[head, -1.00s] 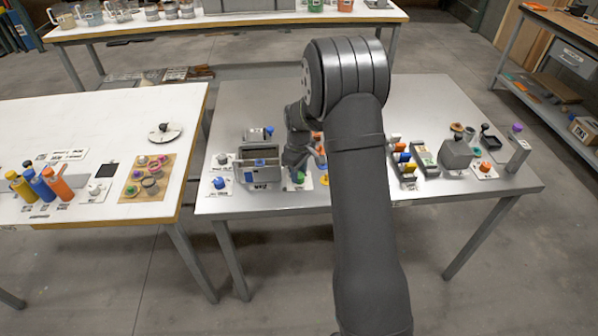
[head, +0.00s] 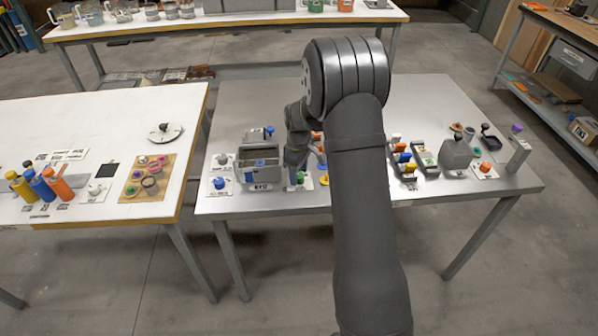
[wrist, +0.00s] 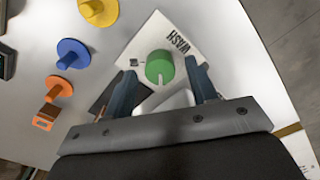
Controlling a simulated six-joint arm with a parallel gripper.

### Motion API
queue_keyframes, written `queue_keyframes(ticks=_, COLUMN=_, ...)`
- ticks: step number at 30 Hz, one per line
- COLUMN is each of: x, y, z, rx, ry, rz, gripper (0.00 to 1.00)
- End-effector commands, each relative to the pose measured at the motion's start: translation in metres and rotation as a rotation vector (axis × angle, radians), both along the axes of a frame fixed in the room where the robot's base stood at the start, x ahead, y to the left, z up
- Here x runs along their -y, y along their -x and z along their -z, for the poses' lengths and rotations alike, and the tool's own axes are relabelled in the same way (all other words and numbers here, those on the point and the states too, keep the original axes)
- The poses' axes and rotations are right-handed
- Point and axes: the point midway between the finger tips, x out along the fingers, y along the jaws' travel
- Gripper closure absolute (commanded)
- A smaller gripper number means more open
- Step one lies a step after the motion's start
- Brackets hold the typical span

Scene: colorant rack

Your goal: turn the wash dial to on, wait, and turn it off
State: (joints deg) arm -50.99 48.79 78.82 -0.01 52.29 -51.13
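The wash dial (wrist: 159,67) is a round green knob on a white plate (wrist: 165,38) lettered WASH, in the middle of the wrist view. In the head view the green dial (head: 300,178) is partly hidden by my gripper. My gripper (wrist: 160,72) is open, with one dark finger on each side of the dial's near part. I cannot tell whether the fingers touch it. A small dark mark shows on the plate left of the dial. The dial's setting is too small to read.
A grey box (head: 247,174) stands left of my gripper in the head view.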

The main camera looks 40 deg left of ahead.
Motion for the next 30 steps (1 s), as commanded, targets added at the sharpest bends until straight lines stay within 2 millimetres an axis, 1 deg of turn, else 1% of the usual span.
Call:
queue_keyframes(ticks=7, x=0.000, y=0.000, z=0.000, rx=-0.001, ry=0.001, rz=0.001, gripper=0.48)
queue_keyframes(ticks=11, x=0.000, y=0.000, z=-0.011, rx=0.001, ry=-0.001, rz=0.001, gripper=0.48)
queue_keyframes(ticks=14, x=0.000, y=0.000, z=-0.028, rx=0.002, ry=-0.001, rz=0.001, gripper=0.48)
queue_keyframes(ticks=24, x=0.000, y=0.000, z=-0.112, rx=0.002, ry=-0.004, rz=0.001, gripper=0.48)
queue_keyframes(ticks=27, x=0.000, y=0.000, z=-0.133, rx=0.002, ry=-0.004, rz=0.000, gripper=0.48)
queue_keyframes(ticks=30, x=0.000, y=0.000, z=-0.151, rx=0.002, ry=-0.001, rz=0.000, gripper=0.48)
